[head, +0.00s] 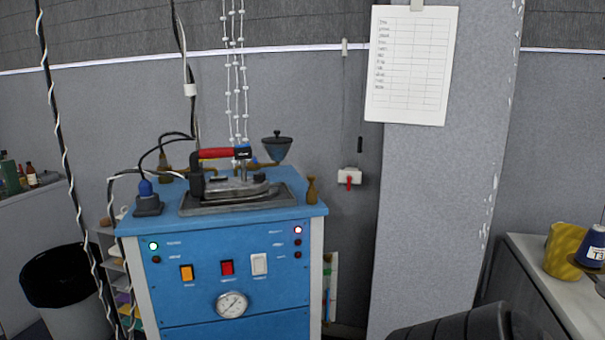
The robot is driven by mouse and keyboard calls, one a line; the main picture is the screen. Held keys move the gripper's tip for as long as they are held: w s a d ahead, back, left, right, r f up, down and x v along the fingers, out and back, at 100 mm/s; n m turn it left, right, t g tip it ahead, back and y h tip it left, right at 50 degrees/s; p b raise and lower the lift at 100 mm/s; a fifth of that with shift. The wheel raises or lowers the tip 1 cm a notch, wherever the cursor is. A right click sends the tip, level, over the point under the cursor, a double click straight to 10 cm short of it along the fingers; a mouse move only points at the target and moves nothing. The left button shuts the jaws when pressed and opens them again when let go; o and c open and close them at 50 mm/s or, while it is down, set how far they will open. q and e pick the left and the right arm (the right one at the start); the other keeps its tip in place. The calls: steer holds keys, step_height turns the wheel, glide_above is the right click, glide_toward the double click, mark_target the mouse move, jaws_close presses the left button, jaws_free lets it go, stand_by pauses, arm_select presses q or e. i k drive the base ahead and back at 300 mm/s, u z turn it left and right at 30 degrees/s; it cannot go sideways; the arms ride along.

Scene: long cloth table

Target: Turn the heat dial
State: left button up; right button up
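A blue ironing station (190,262) stands left of centre. A round white gauge with a needle (231,304) sits low on its front panel; no other clear dial shows, and I cannot tell whether this one turns. Above it are an orange switch (187,272), a red switch (227,267) and a white switch (260,264). A green light glows at the panel's left and a light glows at its upper right. An iron (235,185) with a red handle rests on a grey tray (188,204) on top. Neither gripper is visible.
A black bin (58,278) stands at left. Cables hang in front of and above the station. A grey pillar (440,190) bears a paper sheet (412,65). A dark ribbed shape, probably mine, enters at bottom right.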

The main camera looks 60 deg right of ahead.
mark_target(260, 176)
steer(key=z, duration=1.4)
